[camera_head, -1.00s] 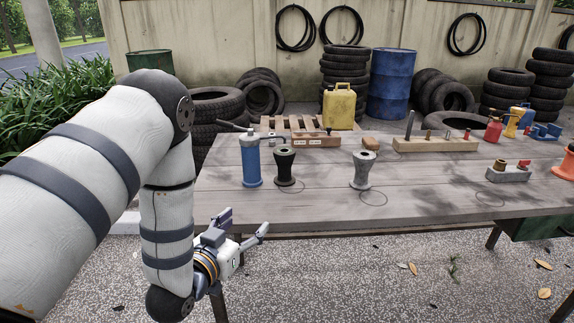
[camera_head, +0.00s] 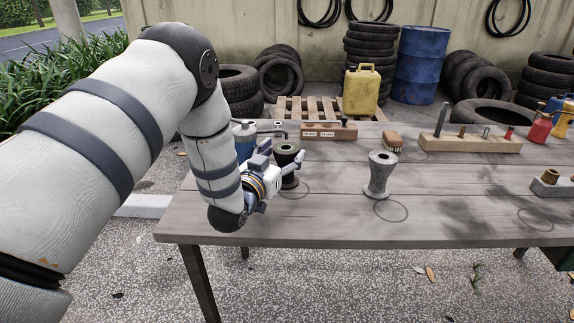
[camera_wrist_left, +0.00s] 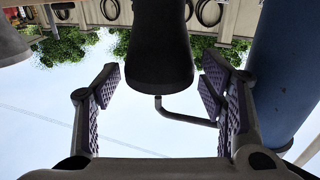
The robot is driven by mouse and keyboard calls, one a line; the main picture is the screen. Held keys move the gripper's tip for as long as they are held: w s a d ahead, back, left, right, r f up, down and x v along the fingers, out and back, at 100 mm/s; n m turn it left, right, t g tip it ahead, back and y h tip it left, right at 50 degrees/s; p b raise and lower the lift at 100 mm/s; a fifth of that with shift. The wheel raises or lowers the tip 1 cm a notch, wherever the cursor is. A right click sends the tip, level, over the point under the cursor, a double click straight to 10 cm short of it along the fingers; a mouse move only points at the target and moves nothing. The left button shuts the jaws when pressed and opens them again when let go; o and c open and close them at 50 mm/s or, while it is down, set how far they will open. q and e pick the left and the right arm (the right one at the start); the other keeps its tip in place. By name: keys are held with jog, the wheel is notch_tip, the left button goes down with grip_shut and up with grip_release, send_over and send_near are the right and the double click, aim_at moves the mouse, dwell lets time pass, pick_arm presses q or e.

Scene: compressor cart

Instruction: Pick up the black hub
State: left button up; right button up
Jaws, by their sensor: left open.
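The black hub (camera_head: 287,149) stands upright on the table, partly hidden by my left gripper (camera_head: 277,168) in the head view. My left gripper is open right at the hub's near side. In the left wrist view, which looks upside down, the hub (camera_wrist_left: 160,45) appears between the spread fingers of the gripper (camera_wrist_left: 160,82). Gaps show on both sides, so neither finger seems to touch it. My right gripper is in neither view.
A blue cylinder (camera_head: 244,140) stands close left of the hub; it looms beside one finger in the left wrist view (camera_wrist_left: 285,65). A grey hub (camera_head: 381,175) stands to the right. The table's front right (camera_head: 460,215) is clear.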

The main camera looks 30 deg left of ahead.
pick_arm(q)
jog(key=shift+w+a, duration=0.15)
jog(key=shift+w, duration=1)
jog(key=shift+r, duration=0.1)
jog(key=c, duration=1.5)
